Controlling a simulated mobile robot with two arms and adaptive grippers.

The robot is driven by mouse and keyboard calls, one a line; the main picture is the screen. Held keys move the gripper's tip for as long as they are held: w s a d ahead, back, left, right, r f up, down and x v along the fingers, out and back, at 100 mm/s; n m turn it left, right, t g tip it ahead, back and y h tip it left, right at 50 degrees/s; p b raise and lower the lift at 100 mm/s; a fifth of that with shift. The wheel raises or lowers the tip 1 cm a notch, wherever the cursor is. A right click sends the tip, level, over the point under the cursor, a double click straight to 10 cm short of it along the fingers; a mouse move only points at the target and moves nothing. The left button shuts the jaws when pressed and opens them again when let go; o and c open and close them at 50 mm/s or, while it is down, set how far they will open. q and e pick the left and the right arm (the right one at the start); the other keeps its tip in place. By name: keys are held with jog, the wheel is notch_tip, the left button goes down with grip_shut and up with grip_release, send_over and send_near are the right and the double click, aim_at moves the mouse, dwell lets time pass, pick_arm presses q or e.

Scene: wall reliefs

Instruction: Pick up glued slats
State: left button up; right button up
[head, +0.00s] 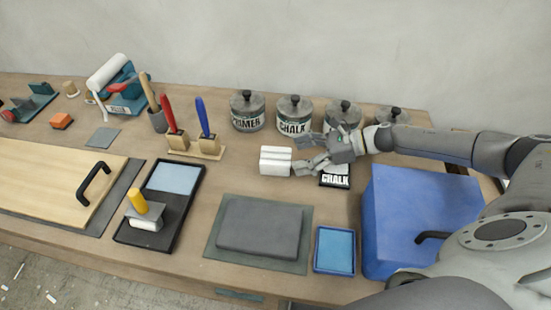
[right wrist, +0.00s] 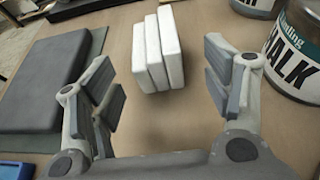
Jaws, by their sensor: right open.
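The glued slats (head: 275,161) are a white block of three slats side by side, lying on the wooden table near its middle in the head view. In the right wrist view the slats (right wrist: 158,50) lie just beyond the fingers, about midway between them. My right gripper (head: 306,155) is at the right of the slats in the head view, low over the table. In the right wrist view my right gripper (right wrist: 163,90) is open and empty, with a finger on each side. My left gripper is not in view.
A chalk tin (head: 294,116) stands behind the slats among several lidded tins. A grey slab on a mat (head: 212,235) lies in front. A blue box (head: 420,215) is at the right. A brush stand (head: 196,152) is at the left.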

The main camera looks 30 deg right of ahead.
aim_at(283, 156)
jog(key=p+x, duration=0.1)
jog(key=x, duration=0.2)
jog(key=p+x, duration=0.1)
jog(key=shift+a+r+p, duration=0.15)
jog(key=shift+a+p, duration=0.2)
jog(key=shift+a, duration=0.15)
jog(key=shift+w+a+f, duration=0.2)
jog(key=shift+a+f, duration=0.05)
jog(key=shift+c, duration=0.2)
jog(key=shift+c, duration=1.2)
jog(key=c, duration=0.9)
